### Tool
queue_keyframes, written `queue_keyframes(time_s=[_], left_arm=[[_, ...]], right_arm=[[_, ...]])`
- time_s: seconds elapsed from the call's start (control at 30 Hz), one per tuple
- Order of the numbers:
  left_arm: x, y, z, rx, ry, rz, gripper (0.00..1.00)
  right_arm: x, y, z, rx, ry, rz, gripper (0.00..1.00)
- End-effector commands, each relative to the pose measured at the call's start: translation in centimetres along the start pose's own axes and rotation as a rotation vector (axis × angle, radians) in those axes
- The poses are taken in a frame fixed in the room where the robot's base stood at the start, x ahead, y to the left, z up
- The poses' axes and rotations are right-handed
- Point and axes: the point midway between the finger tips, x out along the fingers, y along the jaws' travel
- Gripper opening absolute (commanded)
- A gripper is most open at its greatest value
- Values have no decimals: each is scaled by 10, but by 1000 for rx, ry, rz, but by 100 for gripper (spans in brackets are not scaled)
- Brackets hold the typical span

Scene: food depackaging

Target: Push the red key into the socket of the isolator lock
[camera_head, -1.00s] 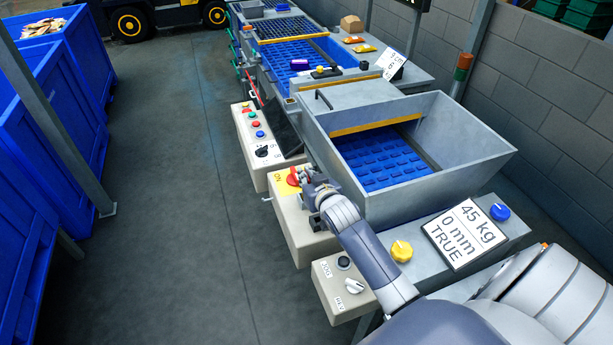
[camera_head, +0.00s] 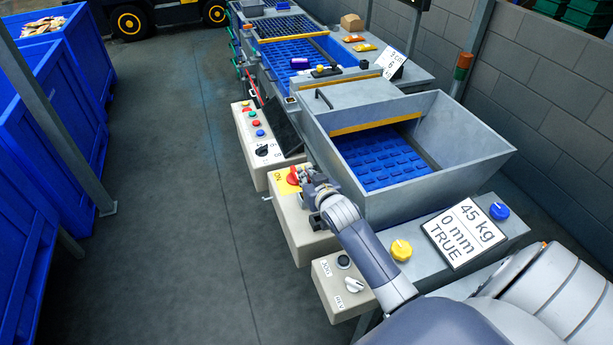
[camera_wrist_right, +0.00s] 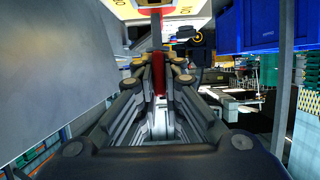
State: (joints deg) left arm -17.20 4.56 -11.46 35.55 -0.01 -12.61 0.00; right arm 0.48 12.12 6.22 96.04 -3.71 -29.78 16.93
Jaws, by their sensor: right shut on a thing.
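The isolator lock (camera_head: 283,183) is a yellow plate with a red rotary handle (camera_head: 293,176) on a beige box. Its yellow plate also shows at the top of the right wrist view (camera_wrist_right: 185,12). My right gripper (camera_head: 307,179) is close beside the isolator, at the box face. In the wrist view its fingers (camera_wrist_right: 158,78) are shut on the red key (camera_wrist_right: 158,72), which stands between them. A grey stem runs from the key toward the yellow plate. I cannot tell whether its tip is inside the socket, which is hidden. My left gripper is in neither view.
A grey hopper (camera_head: 470,165) with a blue belt (camera_head: 385,160) stands right beside my right arm. A beige button panel (camera_head: 262,140) is beyond the isolator, and a switch box (camera_head: 338,300) is nearer. Blue bins (camera_head: 30,215) line the left; the floor (camera_head: 190,220) between is clear.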

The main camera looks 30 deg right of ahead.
Motion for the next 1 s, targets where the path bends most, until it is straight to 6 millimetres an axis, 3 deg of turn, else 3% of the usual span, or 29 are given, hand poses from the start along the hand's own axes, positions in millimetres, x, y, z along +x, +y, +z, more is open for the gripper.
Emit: queue_keyframes(time_s=[1.0], left_arm=[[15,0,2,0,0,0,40]], right_arm=[[8,0,22,0,1,0,0]])
